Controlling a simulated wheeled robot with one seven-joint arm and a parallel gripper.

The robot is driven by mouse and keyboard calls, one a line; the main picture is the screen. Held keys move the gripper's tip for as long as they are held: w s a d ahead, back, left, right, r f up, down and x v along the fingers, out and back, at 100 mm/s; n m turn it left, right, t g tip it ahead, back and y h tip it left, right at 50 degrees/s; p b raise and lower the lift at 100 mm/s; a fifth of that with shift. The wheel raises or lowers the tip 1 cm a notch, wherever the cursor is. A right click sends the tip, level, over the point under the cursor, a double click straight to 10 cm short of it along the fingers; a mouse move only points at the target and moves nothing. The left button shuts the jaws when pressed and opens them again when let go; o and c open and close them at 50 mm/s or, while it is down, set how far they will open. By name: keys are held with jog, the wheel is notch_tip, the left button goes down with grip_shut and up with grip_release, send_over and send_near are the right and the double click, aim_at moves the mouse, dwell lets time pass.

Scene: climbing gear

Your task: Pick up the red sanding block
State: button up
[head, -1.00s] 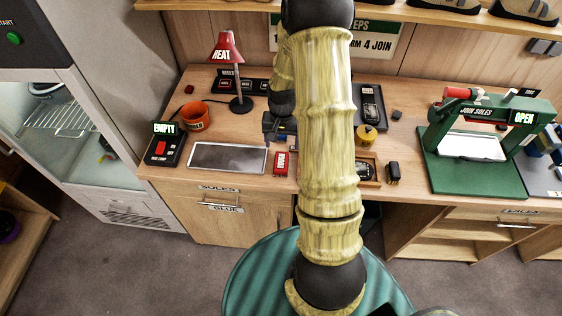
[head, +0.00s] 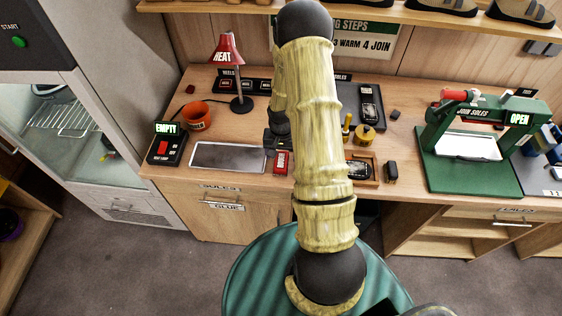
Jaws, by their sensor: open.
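The red sanding block (head: 281,164) lies near the front edge of the workbench (head: 236,179), just right of a grey plate. It is small and red with a pale label on top. My gripper (head: 277,150) is low over the bench at the block's far end, pointing down. Its dark fingers overlap the far part of the block in this view. I cannot tell whether they touch it or straddle it. My pale yellow arm covers the bench to the right of the block.
A grey plate (head: 228,157) and a black switch box (head: 166,148) lie to the left. An orange pot (head: 196,116) and a red heat lamp (head: 227,50) stand behind. A wooden tray (head: 371,180) and a green press (head: 468,173) are to the right.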

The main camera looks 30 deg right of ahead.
aim_at(281, 160)
jog(key=shift+a+f+p, duration=0.1)
jog(key=shift+f+p, duration=0.5)
jog(key=shift+f, duration=1.25)
jog(key=c, duration=1.1)
